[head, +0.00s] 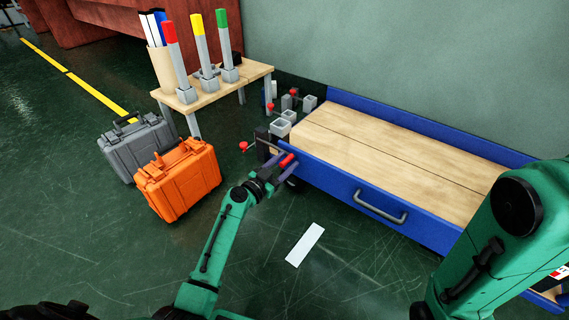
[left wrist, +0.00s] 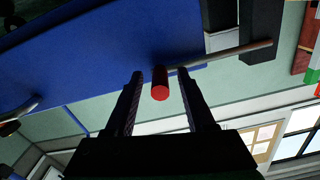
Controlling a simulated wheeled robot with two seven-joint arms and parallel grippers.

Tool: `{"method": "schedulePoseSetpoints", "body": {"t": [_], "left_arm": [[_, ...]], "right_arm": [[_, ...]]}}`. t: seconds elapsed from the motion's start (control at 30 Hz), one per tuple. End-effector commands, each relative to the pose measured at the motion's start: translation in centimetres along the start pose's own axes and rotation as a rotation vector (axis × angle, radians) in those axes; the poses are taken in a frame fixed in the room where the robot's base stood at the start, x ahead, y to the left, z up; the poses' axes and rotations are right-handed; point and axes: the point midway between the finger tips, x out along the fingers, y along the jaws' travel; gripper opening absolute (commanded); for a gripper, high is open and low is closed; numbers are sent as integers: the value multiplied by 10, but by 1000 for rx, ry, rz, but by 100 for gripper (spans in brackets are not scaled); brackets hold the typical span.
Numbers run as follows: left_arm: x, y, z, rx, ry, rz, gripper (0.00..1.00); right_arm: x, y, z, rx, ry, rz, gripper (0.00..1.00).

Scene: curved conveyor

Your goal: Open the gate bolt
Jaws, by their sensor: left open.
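The gate bolt is a thin grey rod (left wrist: 232,52) along a blue panel (left wrist: 90,55) in the left wrist view. A red handle (left wrist: 160,85) sticks out from it toward the camera, and the rod's right end meets a dark block (left wrist: 262,35). In the head view the red handle (head: 287,160) shows at the near left corner of the blue-sided conveyor (head: 335,183). My left gripper (head: 277,168) is open there, its two fingers (left wrist: 161,80) on either side of the red handle, with gaps visible. My right gripper is out of view; only my right arm shows.
A red-knobbed lever (head: 243,146) and grey blocks (head: 281,128) stand by the conveyor's left end. An orange case (head: 178,180) and a grey case (head: 137,148) stand on the floor at left. A small wooden table (head: 210,92) stands behind.

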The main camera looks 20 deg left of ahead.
Motion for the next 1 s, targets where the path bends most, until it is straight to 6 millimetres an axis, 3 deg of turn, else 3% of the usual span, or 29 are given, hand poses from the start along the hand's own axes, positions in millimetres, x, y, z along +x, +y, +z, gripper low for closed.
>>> {"method": "schedulePoseSetpoints", "body": {"t": [0.07, 0.2, 1.0], "left_arm": [[0, 0, 0, 0, 0, 0, 51], [0, 0, 0, 0, 0, 0, 0], [-1, 0, 0, 0, 0, -1, 0]], "right_arm": [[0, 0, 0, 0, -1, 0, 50], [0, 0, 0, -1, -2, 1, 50], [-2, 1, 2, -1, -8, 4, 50]]}}
